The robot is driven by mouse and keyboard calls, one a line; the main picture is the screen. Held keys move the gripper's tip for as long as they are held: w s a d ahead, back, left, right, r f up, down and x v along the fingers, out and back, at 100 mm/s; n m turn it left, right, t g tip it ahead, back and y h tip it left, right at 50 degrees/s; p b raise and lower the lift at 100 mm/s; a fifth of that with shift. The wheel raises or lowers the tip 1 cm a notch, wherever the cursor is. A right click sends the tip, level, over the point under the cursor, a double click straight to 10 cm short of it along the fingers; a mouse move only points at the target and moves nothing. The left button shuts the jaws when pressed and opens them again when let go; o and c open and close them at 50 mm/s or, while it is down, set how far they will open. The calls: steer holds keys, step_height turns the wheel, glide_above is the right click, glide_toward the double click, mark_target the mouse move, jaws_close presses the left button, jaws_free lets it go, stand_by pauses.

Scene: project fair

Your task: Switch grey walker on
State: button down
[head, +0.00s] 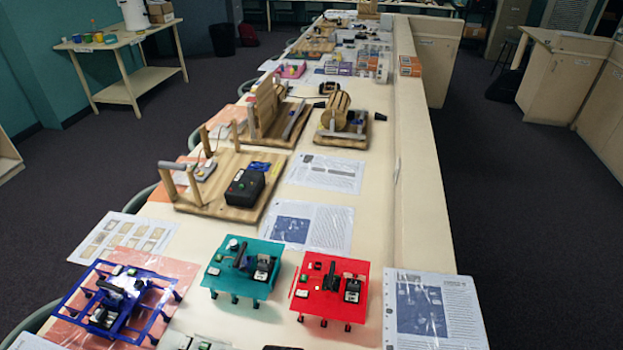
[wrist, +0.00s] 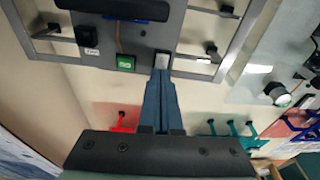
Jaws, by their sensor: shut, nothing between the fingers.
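The grey walker (wrist: 140,38) fills the upper part of the wrist view, with a grey plate, light rails, black blocks and a green button (wrist: 125,62). A small pale block (wrist: 162,60) sits at the plate's edge beside the green button. My gripper (wrist: 160,74) is shut and empty, its blue fingers together and their tips at this pale block. I cannot tell whether they touch it. In the head view my gripper does not show, and the grey walker is not clearly seen there.
A red walker (head: 331,285), a teal walker (head: 226,280) and a blue walker (head: 105,322) stand across the table. A pale walker (wrist: 250,75) is beside the grey one. Printed sheets (head: 432,308) lie at the right. Wooden devices (head: 215,190) stand farther back.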

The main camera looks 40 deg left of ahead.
steer(key=shift+s+f, duration=0.1)
steer(key=shift+f, duration=0.2)
steer(key=shift+d+r, duration=0.1)
steer(key=shift+r, duration=0.05)
step_height(320, 180, up, 7)
steer(key=p, duration=0.7)
stand_by(0.4)
